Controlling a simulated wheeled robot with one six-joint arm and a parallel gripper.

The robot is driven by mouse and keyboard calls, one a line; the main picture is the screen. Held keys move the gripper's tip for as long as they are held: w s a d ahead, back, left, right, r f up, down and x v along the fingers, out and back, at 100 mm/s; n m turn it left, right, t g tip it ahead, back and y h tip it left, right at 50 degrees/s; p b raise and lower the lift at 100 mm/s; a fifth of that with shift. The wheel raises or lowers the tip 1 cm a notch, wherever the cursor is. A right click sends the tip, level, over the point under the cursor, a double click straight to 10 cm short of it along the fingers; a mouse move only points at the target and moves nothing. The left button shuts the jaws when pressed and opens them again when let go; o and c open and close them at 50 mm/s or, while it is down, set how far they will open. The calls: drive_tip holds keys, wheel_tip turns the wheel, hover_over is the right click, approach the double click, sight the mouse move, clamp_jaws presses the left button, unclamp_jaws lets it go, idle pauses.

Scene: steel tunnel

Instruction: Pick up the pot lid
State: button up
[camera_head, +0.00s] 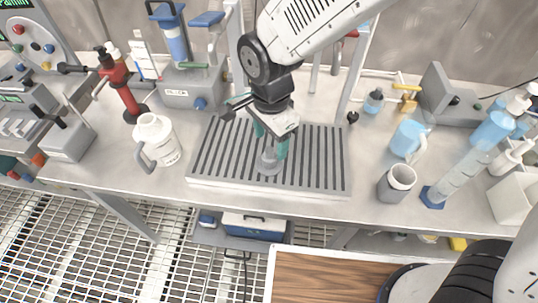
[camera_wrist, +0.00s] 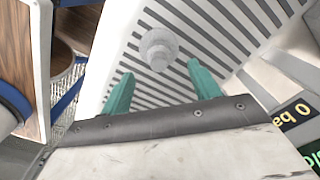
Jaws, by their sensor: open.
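The pot lid (camera_head: 268,168) is a small, pale grey round piece with a raised knob. It lies on the ribbed grey tray (camera_head: 215,160) near the tray's front middle. In the wrist view the lid (camera_wrist: 158,48) shows just beyond and between the two teal fingertips. My gripper (camera_head: 271,143) is open, pointing down above the lid, with a finger to each side of its upper part. In the wrist view the gripper (camera_wrist: 160,68) has nothing between its fingers. I cannot tell whether a finger touches the lid.
A white jug (camera_head: 157,138) stands left of the tray. A grey cup (camera_head: 396,183), a blue mug (camera_head: 408,139) and a clear cylinder on a blue base (camera_head: 433,197) stand to the right. A red stand (camera_head: 124,90) and a grey blue-topped device (camera_head: 190,85) stand behind left.

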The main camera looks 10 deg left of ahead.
sight(270, 150)
drive_tip(key=f, duration=0.6)
drive_tip(key=shift+s, duration=0.2)
drive_tip(key=c, duration=0.9)
